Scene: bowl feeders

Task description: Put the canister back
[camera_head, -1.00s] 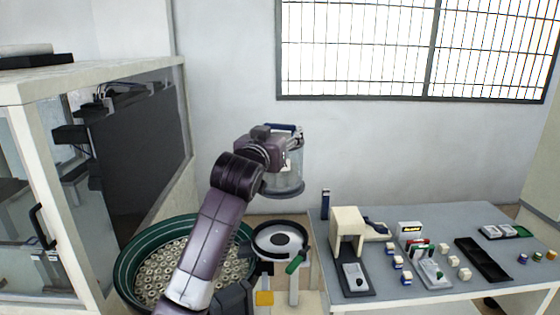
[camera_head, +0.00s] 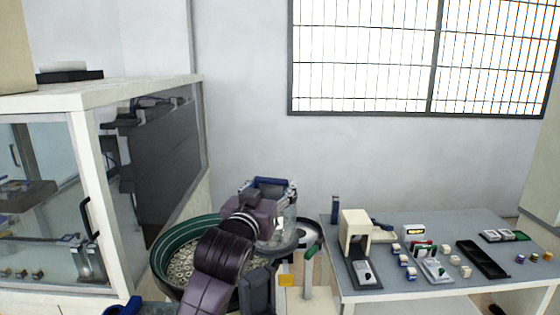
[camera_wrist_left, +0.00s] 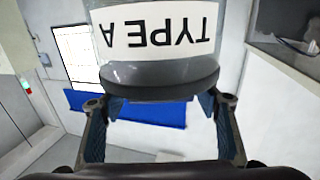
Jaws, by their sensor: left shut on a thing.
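In the head view the left gripper (camera_head: 268,190) is at the canister's top. The canister is in front of a black-rimmed round stand (camera_head: 313,226) and hides part of it. I cannot tell whether they touch. My right gripper is not in view.
A green bowl feeder (camera_head: 167,255) full of small ring-shaped parts lies below my arm. A grey table (camera_head: 400,285) with a cream device (camera_head: 355,228) and small parts is at right. A glass-fronted cabinet (camera_head: 90,170) stands at left.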

